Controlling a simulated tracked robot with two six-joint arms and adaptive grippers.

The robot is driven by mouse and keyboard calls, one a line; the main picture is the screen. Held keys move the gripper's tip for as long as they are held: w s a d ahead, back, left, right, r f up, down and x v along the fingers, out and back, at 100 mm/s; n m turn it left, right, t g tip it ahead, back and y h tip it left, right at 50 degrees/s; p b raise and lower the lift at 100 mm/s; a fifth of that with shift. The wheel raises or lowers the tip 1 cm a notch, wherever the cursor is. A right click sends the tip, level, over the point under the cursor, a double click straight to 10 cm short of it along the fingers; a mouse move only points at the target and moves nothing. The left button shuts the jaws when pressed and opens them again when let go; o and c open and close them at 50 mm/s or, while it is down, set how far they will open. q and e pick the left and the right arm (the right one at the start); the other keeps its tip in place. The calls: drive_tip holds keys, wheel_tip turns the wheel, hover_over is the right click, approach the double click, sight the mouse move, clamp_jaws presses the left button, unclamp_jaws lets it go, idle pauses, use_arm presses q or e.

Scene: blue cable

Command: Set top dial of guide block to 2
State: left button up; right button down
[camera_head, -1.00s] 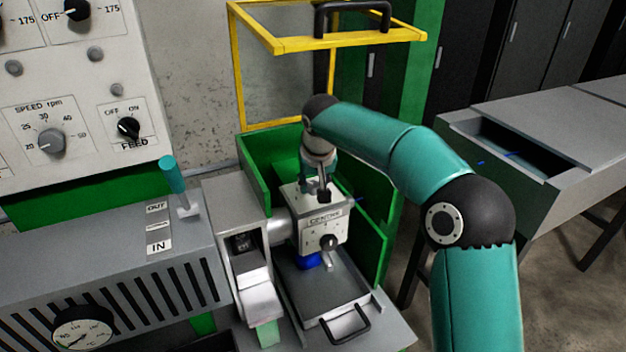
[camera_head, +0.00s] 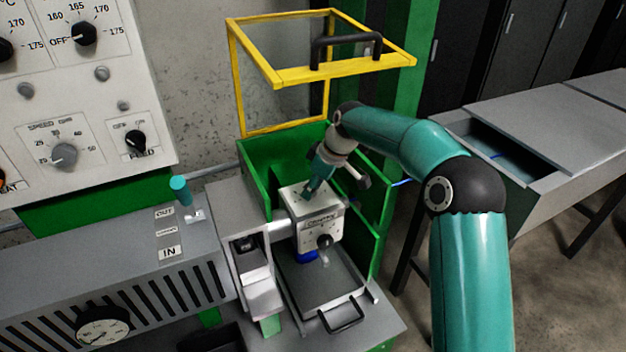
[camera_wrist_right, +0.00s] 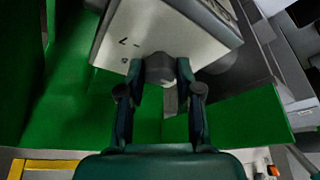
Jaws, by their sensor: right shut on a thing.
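The guide block (camera_head: 318,222) is a pale box with a label on its front, standing in the green open housing. My right gripper (camera_head: 312,188) reaches down to the block's top face from above, tilted. In the right wrist view, my two right fingers (camera_wrist_right: 162,80) are shut on the dark grey top dial (camera_wrist_right: 160,67). Small scale marks show on the pale top face (camera_wrist_right: 165,32) beside it, too unclear to read surely. The dial's pointer is hidden by the fingers. A black front dial (camera_head: 324,241) sits on the block's front face. My left gripper is not in view.
Green walls (camera_head: 262,176) surround the block closely. A yellow guard frame (camera_head: 297,77) stands raised behind it. A grey tray with a handle (camera_head: 342,316) lies below. A control panel (camera_head: 90,100) is at left, and a grey bench (camera_head: 545,130) at right.

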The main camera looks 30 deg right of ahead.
drive_tip(key=shift+d+r+n+y+p, duration=0.15)
drive_tip(key=shift+n+y+p, duration=0.2)
drive_tip(key=shift+n, duration=0.35)
drive_tip(key=c, duration=0.8)
unclamp_jaws()
drive_tip(key=shift+o, duration=0.2)
drive_tip(key=v, duration=0.7)
drive_tip(key=shift+r, duration=0.1)
